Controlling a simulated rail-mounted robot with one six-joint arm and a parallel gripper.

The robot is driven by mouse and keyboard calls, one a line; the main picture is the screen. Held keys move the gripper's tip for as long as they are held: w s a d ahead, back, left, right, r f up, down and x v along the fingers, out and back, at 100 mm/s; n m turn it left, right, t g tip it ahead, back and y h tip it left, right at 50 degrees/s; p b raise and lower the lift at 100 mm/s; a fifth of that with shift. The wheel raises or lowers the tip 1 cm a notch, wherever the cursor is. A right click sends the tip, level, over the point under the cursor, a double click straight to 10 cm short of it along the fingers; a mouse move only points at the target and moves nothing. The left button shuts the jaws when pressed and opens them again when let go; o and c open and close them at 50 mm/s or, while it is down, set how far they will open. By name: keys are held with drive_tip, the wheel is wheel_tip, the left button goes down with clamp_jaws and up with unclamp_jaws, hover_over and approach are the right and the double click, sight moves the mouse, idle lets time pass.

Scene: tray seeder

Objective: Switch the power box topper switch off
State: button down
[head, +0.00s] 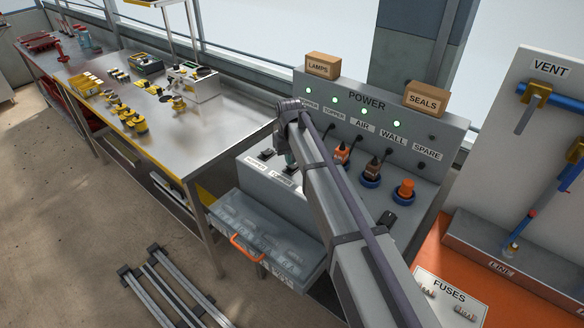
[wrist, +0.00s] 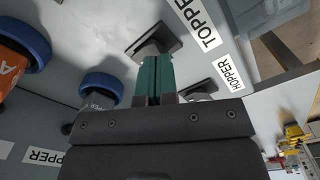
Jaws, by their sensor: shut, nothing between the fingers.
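The power box (head: 262,182) is a grey box with black rocker switches on its sloped top. In the wrist view, the topper switch (wrist: 153,42) is a dark rocker in a dark square frame beside the TOPPER label (wrist: 198,24). My gripper (wrist: 154,62) is shut and empty, its green fingers side by side with their tips at the topper switch's near edge. I cannot tell whether they touch it. The fingers cover part of the switch, so its position is unclear. The hopper switch (wrist: 201,87) sits nearby beside its HOPPER label (wrist: 230,74). The head view mostly hides the gripper behind my arm.
The POWER panel (head: 452,139) behind the box has lit green lamps and several plugs in blue-ringed sockets, close to my gripper; a blue ring (wrist: 100,84) shows in the wrist view. An orange-handled drawer (head: 262,226) juts out below. A metal workbench (head: 190,133) stands left.

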drive_tip(key=shift+f+b, duration=0.85)
drive_tip(key=shift+f, duration=0.05)
idle(0.3)
wheel_tip(320, 180, up, 7)
drive_tip(key=p, duration=0.7)
drive_tip(key=shift+r, duration=0.15)
drive_tip(key=shift+s+d, duration=0.1)
drive_tip(key=shift+s, duration=0.25)
drive_tip(key=s+d+m, duration=0.2)
drive_tip(key=s+d, duration=0.6)
drive_tip(key=s, duration=0.6)
drive_tip(key=s+d+m, duration=0.2)
drive_tip(key=s+d, duration=0.6)
drive_tip(key=s, duration=0.5)
drive_tip(key=shift+s, duration=0.4)
